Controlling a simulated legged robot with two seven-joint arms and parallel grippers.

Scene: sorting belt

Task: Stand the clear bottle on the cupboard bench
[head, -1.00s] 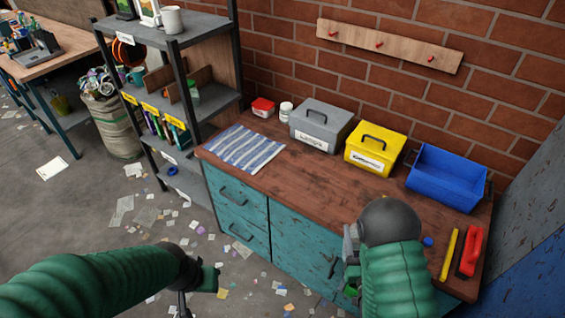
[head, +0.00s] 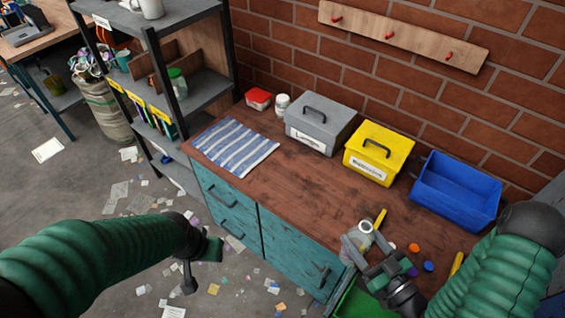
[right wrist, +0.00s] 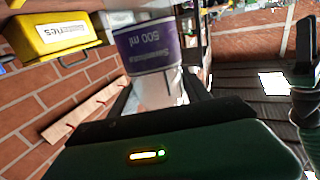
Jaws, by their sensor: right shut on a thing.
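The clear bottle (head: 356,243) is in my right gripper (head: 364,258), at the front edge of the cupboard bench on its right part. Its pale round top shows in the head view. In the right wrist view the bottle's purple 500 ml label (right wrist: 148,45) shows upside down. I cannot tell whether the bottle touches the bench. The cupboard bench (head: 300,190) has a brown wooden top and worn teal doors. My left gripper (head: 203,262) hangs over the floor in front of the bench, seen from the side; its jaw opening is unclear.
A striped cloth (head: 235,147), a grey box (head: 320,122), a yellow box (head: 378,153) and a blue bin (head: 456,190) stand on the bench. Bottle caps (head: 414,247) lie right of my gripper. A green bin (head: 360,303) is below it. The bench's middle is clear.

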